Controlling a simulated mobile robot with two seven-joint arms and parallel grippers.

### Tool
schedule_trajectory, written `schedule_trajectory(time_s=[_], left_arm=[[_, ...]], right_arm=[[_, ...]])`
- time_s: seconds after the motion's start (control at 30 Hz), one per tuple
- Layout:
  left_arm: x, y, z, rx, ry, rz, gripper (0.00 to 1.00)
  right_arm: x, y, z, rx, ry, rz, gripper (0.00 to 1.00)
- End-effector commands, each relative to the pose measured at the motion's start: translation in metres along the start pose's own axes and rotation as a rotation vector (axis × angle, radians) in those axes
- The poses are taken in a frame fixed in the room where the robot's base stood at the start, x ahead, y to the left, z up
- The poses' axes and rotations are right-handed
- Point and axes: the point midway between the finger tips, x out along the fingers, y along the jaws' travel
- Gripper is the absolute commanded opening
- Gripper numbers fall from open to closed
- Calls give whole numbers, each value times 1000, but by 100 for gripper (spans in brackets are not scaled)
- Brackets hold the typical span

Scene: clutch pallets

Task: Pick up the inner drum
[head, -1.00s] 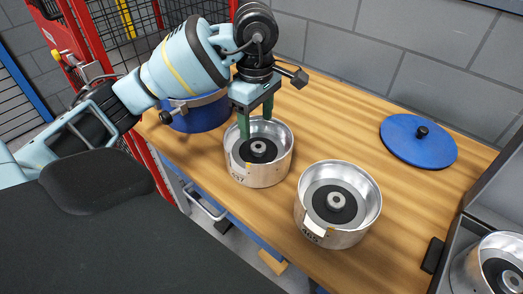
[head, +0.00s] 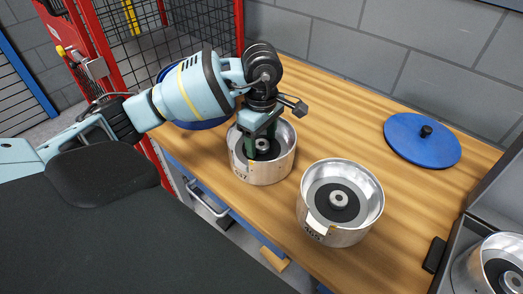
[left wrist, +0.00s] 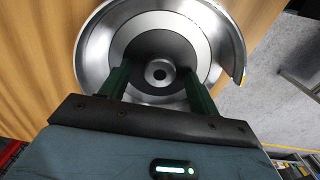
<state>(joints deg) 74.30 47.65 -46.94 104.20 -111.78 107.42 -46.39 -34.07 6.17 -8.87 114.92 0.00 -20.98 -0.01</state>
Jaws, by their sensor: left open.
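A silver drum marked 457 (head: 262,174) stands upright on the wooden table, with a black hub (head: 263,147) inside it. My left gripper (head: 264,150) points down into this drum, its green fingers on either side of the hub. In the left wrist view the open fingers (left wrist: 160,82) straddle the dark hub (left wrist: 158,72), and I cannot tell whether they touch it. A second silver drum marked 465 (head: 338,233) stands on the table to the right, with its own black hub (head: 338,202). My right gripper is not in view.
A blue lid (head: 421,139) with a black knob lies at the back right. A grey bin (head: 455,232) at the right edge holds another silver drum (head: 492,270). A blue round container stands behind my left arm. The wooden table (head: 330,115) is clear behind the two drums.

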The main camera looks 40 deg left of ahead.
Motion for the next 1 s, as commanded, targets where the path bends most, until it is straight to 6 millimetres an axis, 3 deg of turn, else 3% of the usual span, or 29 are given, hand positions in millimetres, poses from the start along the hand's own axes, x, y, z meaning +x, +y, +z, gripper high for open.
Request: schedule_trajectory(time_s=[0.1,0.57,1.0], left_arm=[[0,0,0,0,0,0,59],[0,0,0,0,0,-1,0],[-4,2,0,-1,-3,9,0]], right_arm=[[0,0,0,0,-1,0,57],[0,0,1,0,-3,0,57],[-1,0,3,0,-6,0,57]])
